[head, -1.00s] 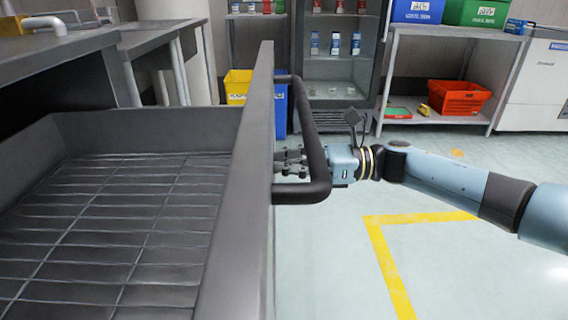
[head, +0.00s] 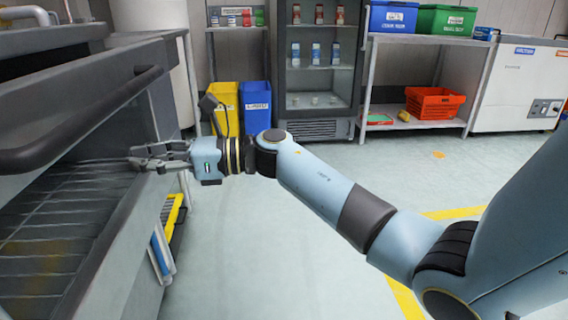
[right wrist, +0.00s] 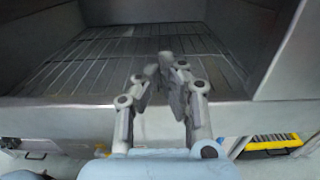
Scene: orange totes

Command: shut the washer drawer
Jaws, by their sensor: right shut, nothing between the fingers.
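The washer drawer's front (head: 110,72) is a grey metal panel at the upper left of the head view, with a dark bar handle (head: 85,120) along it. My left gripper is not in view.
Yellow and blue bins (head: 256,108), a glass-door cabinet (head: 318,128) and a shelf table (head: 415,125) with an orange-red basket (head: 434,103) stand at the back. A yellow item (head: 172,215) lies low beside the washer. The floor on the right is clear.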

